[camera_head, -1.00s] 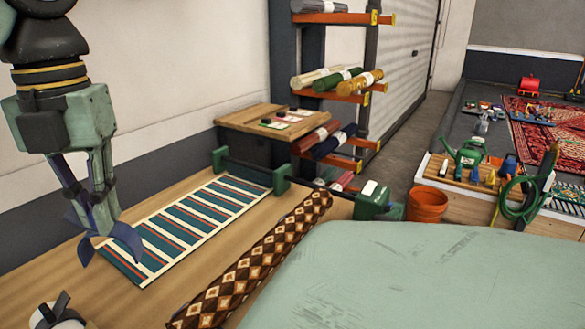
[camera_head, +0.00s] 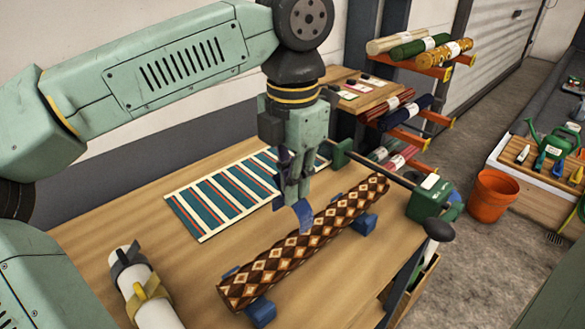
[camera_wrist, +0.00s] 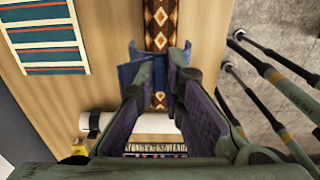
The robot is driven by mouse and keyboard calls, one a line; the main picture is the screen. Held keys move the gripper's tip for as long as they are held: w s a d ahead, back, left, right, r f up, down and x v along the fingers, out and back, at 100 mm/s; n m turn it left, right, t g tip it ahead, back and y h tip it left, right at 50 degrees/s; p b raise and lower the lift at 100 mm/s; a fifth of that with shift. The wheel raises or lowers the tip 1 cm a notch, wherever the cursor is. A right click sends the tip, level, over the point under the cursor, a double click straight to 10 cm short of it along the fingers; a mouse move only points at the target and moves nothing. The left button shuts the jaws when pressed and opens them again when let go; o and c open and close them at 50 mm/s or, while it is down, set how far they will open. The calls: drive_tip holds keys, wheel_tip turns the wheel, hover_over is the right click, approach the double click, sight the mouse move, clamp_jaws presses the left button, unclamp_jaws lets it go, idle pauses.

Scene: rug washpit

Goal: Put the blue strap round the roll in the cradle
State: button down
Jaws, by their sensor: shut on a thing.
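The roll (camera_head: 335,215), patterned in brown, cream and orange diamonds, lies diagonally on the bench. It rests on the cradle's blue supports (camera_head: 262,311). My gripper (camera_head: 296,190) points down over the roll's middle, shut on the blue strap (camera_head: 304,214). In the wrist view, the strap (camera_wrist: 128,72) has a flap on the left of the roll (camera_wrist: 160,22) and blue on its right, between my gripper's fingers (camera_wrist: 158,85). The strap is over or against the roll; I cannot tell whether they touch. The strap's underside is hidden.
A striped rug (camera_head: 235,190) lies flat behind the roll. A green clamp block (camera_head: 428,198) is beyond the roll's right end. An orange bucket (camera_head: 492,195) stands on the floor right.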

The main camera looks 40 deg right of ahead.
sight(292, 241)
drive_tip(key=shift+f+b, duration=3.7)
drive_tip(key=shift+f, duration=1.55)
drive_tip(key=c, duration=1.6)
unclamp_jaws()
wheel_tip(292, 241, up, 12)
drive_tip(key=shift+r, duration=0.1)
drive_tip(key=shift+s, duration=0.1)
